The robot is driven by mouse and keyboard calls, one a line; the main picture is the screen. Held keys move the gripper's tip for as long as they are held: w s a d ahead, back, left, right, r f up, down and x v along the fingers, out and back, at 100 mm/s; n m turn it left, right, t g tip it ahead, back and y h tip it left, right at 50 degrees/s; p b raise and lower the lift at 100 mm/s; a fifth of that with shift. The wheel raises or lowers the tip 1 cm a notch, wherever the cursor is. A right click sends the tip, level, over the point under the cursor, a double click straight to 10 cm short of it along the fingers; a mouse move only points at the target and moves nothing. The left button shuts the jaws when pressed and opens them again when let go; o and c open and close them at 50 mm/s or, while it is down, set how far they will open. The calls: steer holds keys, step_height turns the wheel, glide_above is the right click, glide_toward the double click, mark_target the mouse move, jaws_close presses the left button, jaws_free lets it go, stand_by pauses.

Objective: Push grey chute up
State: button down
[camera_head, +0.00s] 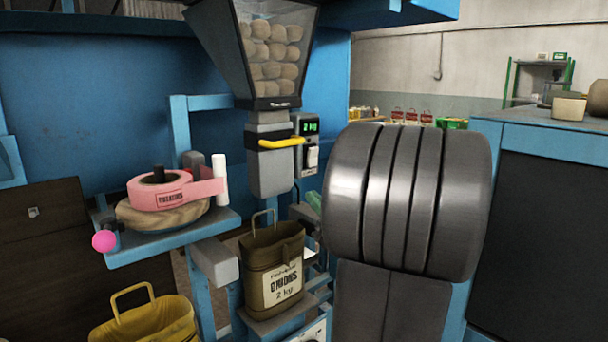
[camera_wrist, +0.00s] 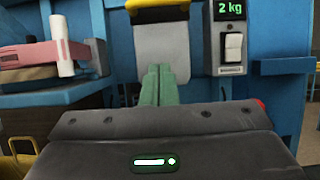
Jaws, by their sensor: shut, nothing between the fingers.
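The grey chute (camera_head: 268,165) hangs below the potato-filled hopper (camera_head: 275,48) in the head view, with a yellow handle (camera_head: 281,142) across its front. In the wrist view the chute (camera_wrist: 162,48) is straight ahead, with the yellow handle (camera_wrist: 158,12) at the top edge. My gripper (camera_wrist: 158,70) has green fingers pressed together, with nothing between them. Their tips overlap the chute's lower part in the wrist view; I cannot tell whether they touch it. In the head view only a bit of green finger shows beside my large dark arm link, which hides the rest.
A scale display (camera_head: 310,128) reading 2 kg is right of the chute. A shelf (camera_head: 170,240) with a pink label roll (camera_head: 176,190) is left. A yellow sack (camera_head: 146,318) stands lower left.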

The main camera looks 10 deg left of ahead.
mark_target(292, 144)
steer(key=w+a+r+p, duration=0.4)
steer(key=w+a+r, duration=0.1)
steer(key=r, duration=0.3)
steer(key=shift+a, duration=0.75)
step_height(292, 144, up, 4)
steer(key=shift+f+p, duration=0.25)
steer(key=shift+p, duration=0.65)
